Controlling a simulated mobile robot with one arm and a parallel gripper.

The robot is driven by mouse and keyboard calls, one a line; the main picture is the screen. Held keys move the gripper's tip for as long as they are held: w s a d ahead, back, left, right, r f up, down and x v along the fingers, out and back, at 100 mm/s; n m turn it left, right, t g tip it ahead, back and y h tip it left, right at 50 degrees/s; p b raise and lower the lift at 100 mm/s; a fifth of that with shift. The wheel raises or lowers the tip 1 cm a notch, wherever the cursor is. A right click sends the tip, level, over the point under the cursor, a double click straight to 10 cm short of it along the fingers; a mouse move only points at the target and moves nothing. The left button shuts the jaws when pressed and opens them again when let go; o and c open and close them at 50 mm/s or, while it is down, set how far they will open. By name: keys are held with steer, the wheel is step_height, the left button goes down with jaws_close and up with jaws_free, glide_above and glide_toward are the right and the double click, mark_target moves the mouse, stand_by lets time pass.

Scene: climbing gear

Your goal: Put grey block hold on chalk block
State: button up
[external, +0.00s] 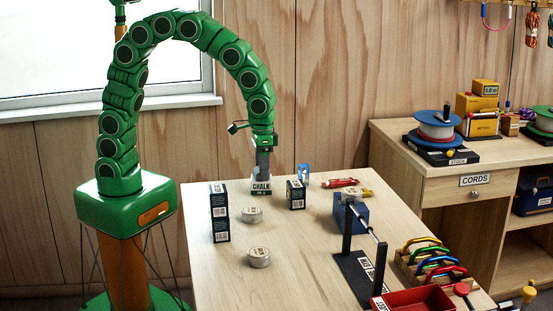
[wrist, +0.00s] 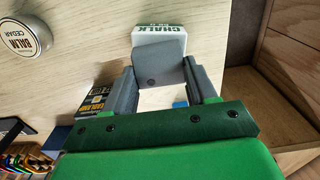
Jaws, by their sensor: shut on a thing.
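The chalk block (external: 261,187), white and green with CHALK lettering, stands on the table near its back left edge. It also shows in the wrist view (wrist: 158,33), partly covered by the grey block hold. The grey block hold (wrist: 158,68) is between the two fingers of my gripper (wrist: 163,82), which is shut on it. In the external view my gripper (external: 263,158) points straight down over the chalk block. The hold is directly above the chalk block; I cannot tell whether they touch.
Two round tins (external: 252,215) lie in front. A blue block (external: 351,215), a bar stand (external: 365,275) and a red tray (external: 418,302) occupy the right side.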

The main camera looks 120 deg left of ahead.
steer(key=shift+f, duration=0.15)
steer(key=o, duration=1.1)
steer(key=shift+c, duration=0.2)
step_height(320, 180, up, 12)
steer(key=s+d+f+m, duration=0.1)
steer(key=s+d+m, duration=0.2)
steer(key=s+d, duration=0.3)
steer(key=s+d+f+m+g, duration=0.1)
steer(key=s+d+m, duration=0.2)
steer(key=s, duration=1.2)
steer(key=s+d+f+m, duration=0.1)
steer(key=s+d+m, duration=0.2)
steer(key=s+d, duration=0.5)
steer(key=shift+s+d+g, duration=0.35)
steer(key=shift+s+g, duration=0.05)
steer(key=shift+s, duration=0.9)
steer(key=shift+f, duration=0.1)
